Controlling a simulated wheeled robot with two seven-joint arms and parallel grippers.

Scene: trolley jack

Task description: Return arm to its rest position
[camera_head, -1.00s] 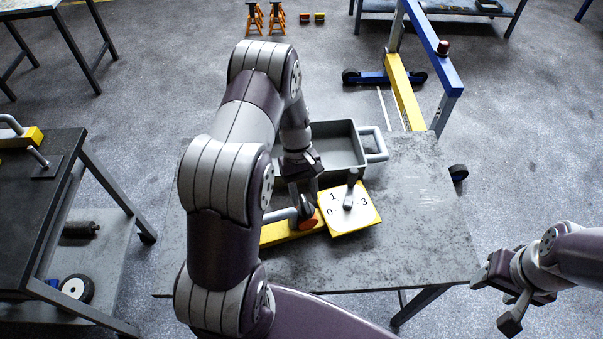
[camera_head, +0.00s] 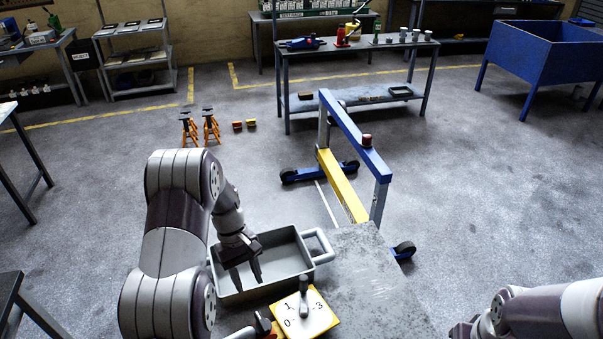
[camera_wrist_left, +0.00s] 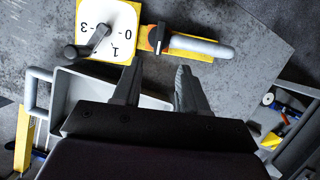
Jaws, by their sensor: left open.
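My left gripper (camera_head: 247,284) hangs with its fingers pointing down over the grey tray (camera_head: 318,247). Its two fingers are apart with nothing between them, which also shows in the left wrist view (camera_wrist_left: 159,70). The yellow-edged dial plate (camera_head: 318,322) with 0, 1 and 3 and a grey lever (camera_head: 304,298) lies nearer to me on the table, apart from the fingers. In the wrist view, a yellow bar (camera_wrist_left: 190,53) with a dark knob (camera_wrist_left: 157,38) and grey handle (camera_wrist_left: 203,46) lies beside the dial. My right gripper (camera_head: 467,330) is partly cut off at the bottom right.
The grey table (camera_head: 375,285) has bare room right of the dial. A blue-and-yellow hoist frame (camera_head: 350,135) stands just behind it. Orange jack stands (camera_head: 211,127), a back workbench (camera_head: 360,47) and a blue bin (camera_head: 545,60) are farther off.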

